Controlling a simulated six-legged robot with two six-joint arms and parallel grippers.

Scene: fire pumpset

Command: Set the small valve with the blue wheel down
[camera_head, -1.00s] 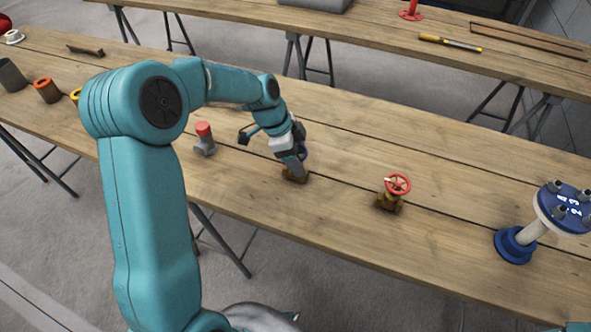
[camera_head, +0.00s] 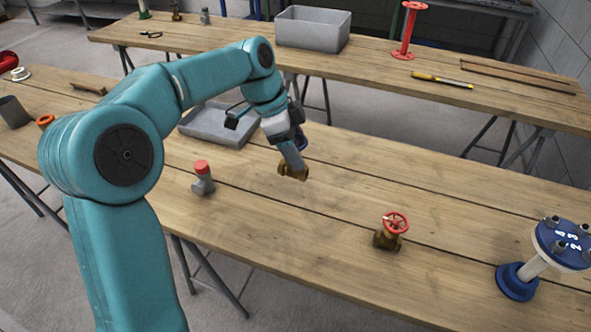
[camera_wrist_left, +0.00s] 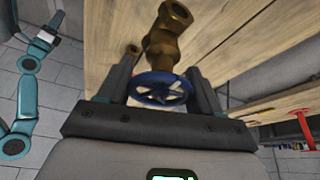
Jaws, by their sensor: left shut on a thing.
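The small valve has a brass body and a blue wheel. In the head view its brass body (camera_head: 293,172) hangs below my left gripper (camera_head: 290,155), with part of the blue wheel (camera_head: 301,138) showing behind the fingers. In the left wrist view the blue wheel (camera_wrist_left: 160,89) sits between the two fingers of my left gripper (camera_wrist_left: 163,85), and the brass body (camera_wrist_left: 168,38) extends beyond it. My left gripper is shut on the valve and appears to hold it above the near table (camera_head: 330,200). My right gripper is not in view.
A valve with a red wheel (camera_head: 391,230) stands to the right. A grey fitting with a red cap (camera_head: 202,178) stands to the left. A grey tray (camera_head: 240,137) lies behind my arm. A blue flanged stand (camera_head: 517,281) is at far right. The table's middle is clear.

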